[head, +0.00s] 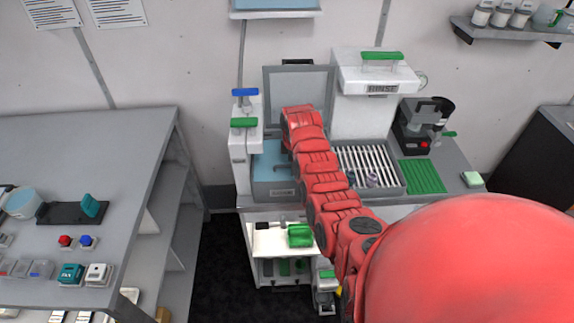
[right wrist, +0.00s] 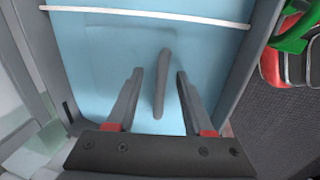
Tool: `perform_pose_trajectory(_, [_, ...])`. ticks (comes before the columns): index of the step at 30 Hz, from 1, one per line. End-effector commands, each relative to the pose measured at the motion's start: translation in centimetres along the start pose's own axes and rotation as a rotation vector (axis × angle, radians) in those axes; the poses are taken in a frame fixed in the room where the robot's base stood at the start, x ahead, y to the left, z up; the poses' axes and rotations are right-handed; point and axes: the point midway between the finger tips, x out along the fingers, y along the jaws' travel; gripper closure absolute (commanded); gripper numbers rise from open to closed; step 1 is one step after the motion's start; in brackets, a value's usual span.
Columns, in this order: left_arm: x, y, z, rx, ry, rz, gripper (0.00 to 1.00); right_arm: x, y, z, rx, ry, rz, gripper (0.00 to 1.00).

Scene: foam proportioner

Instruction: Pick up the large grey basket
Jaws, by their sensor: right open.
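A grey upright bar (right wrist: 162,85), which looks like a handle, stands between the two fingers of my right gripper (right wrist: 158,90) in the right wrist view. The fingers are open and apart, with a gap on each side of the bar. Light blue fills the grey-walled basin (right wrist: 258,60) behind it. In the head view the grey basin (head: 275,194) is partly covered by my red right arm, which hides the gripper. I cannot make out the body of the large grey basket. My left gripper is not in view.
A raised grey lid (head: 298,92) stands behind the basin. To its right are a slatted rack (head: 365,165), a green mat (head: 422,176) and a black machine (head: 415,125). A grey table (head: 130,140) with small items is at the left.

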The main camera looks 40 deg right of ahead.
Motion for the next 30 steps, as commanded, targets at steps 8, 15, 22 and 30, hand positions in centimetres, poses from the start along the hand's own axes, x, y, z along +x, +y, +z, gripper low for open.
perform_pose_trajectory(8, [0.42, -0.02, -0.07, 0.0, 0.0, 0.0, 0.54, 1.09, -0.08, 0.02, 0.002, 0.001, 0.0, 0.48])
perform_pose_trajectory(15, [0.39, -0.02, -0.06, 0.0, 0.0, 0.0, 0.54, 1.08, -0.09, 0.02, 0.001, 0.001, 0.0, 0.64])
perform_pose_trajectory(22, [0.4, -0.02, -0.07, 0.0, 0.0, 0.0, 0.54, 1.08, -0.1, 0.02, 0.001, 0.0, -0.001, 1.0])
perform_pose_trajectory(30, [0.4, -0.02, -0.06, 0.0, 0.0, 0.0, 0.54, 1.07, -0.1, 0.01, 0.001, 0.0, -0.001, 1.0])
